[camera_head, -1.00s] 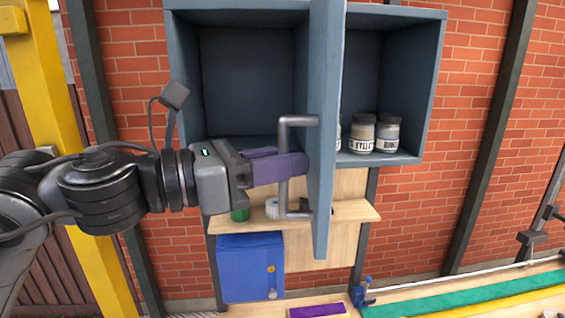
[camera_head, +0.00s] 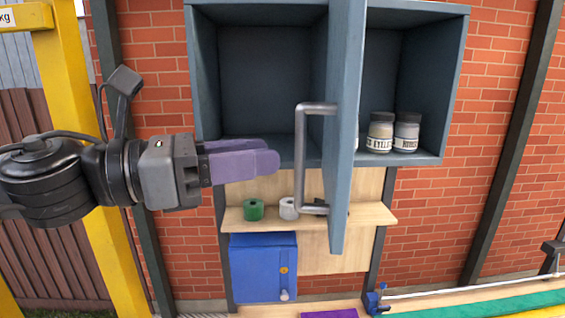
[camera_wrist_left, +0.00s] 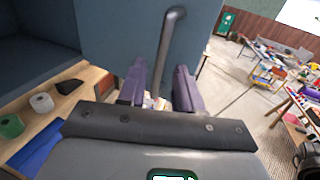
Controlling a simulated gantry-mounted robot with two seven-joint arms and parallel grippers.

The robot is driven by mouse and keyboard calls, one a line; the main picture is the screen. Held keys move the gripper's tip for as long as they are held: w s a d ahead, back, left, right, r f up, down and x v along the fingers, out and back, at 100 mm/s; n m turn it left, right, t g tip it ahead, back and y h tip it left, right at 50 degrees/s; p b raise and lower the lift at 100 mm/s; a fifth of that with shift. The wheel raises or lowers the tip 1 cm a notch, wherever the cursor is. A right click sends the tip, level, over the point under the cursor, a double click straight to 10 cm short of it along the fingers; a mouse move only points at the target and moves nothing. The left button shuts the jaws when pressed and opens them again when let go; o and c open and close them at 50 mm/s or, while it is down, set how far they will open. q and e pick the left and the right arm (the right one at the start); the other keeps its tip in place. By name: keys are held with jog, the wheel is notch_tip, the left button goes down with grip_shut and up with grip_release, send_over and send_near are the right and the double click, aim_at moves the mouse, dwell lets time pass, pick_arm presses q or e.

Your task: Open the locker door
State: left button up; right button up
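The blue-grey wall locker (camera_head: 262,80) hangs on the brick wall. Its door (camera_head: 345,110) stands swung out towards me, seen nearly edge-on, with the left compartment open and empty. A grey bar handle (camera_head: 300,158) is on the door's left face. My left gripper (camera_head: 272,164) has purple fingers and sits just left of the handle, apart from it. In the left wrist view its fingers (camera_wrist_left: 160,90) are spread with a gap between them, and the handle (camera_wrist_left: 168,55) stands beyond, with nothing held. My right gripper is not in view.
Two labelled jars (camera_head: 393,133) stand in the locker's right compartment. Below, a wooden shelf (camera_head: 370,215) holds a green roll (camera_head: 254,210) and a white roll (camera_head: 288,208). A blue box (camera_head: 262,270) is under it. A yellow post (camera_head: 62,110) stands at left.

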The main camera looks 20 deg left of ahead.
pick_arm(q)
jog(key=b+v, duration=0.1)
jog(key=v, duration=0.3)
jog(key=shift+s+a, duration=0.1)
jog(key=shift+a, duration=0.1)
